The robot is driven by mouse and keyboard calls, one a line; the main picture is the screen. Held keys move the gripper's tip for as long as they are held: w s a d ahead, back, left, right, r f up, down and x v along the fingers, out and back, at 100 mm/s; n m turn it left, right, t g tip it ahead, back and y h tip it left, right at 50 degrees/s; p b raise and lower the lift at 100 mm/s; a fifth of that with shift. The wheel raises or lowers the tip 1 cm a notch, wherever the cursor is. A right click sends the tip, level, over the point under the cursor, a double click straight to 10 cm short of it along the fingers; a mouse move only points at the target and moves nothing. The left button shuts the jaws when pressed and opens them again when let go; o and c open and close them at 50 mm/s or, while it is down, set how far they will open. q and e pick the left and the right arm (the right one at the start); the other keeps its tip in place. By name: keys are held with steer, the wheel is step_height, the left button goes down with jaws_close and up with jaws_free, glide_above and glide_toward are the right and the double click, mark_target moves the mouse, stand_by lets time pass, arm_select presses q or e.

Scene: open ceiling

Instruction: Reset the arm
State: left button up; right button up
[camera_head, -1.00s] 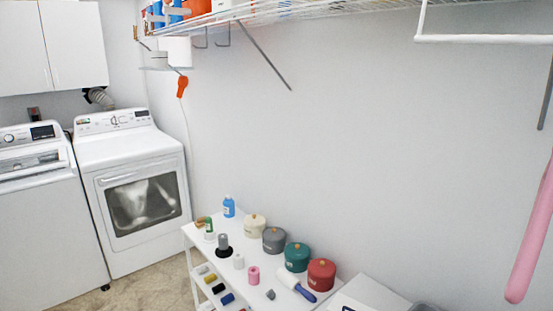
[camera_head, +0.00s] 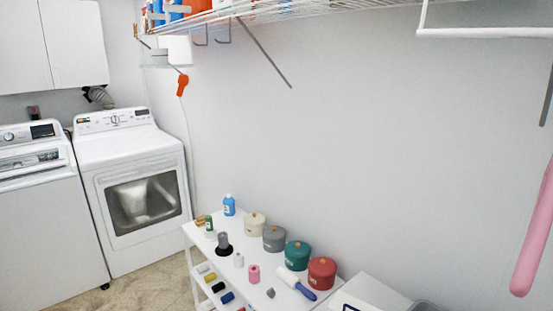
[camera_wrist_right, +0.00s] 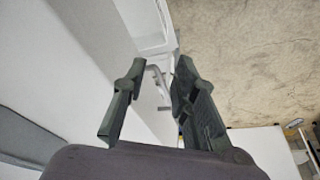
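My right gripper (camera_wrist_right: 158,70) shows in the right wrist view. Its two dark fingers stand apart with nothing between them. Behind the fingers are a pale wall or panel, a white appliance-like shape and beige floor. Neither of my arms shows in the head view. My left gripper is in neither view.
A white shelf unit (camera_head: 215,262) holds a blue bottle (camera_head: 229,205), several lidded pots, including a red one (camera_head: 321,273), and a blue-handled roller (camera_head: 296,284). A dryer (camera_head: 130,190) and washer (camera_head: 50,235) stand left. A wire shelf (camera_head: 330,8) hangs above. Floor (camera_head: 150,285) beside the unit is clear.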

steer(key=s+f+g+b, duration=0.1)
steer(key=s+f+b, duration=0.1)
steer(key=f, duration=1.3)
steer(key=s+f+b, duration=0.2)
steer(key=f+b, duration=0.1)
steer(key=f, duration=1.2)
steer(key=s+d+f+g+b, duration=0.1)
steer(key=s+d+f+b, duration=0.2)
steer(key=s+f, duration=1.2)
steer(key=shift+s+d+f, duration=0.15)
steer(key=shift+f, duration=0.75)
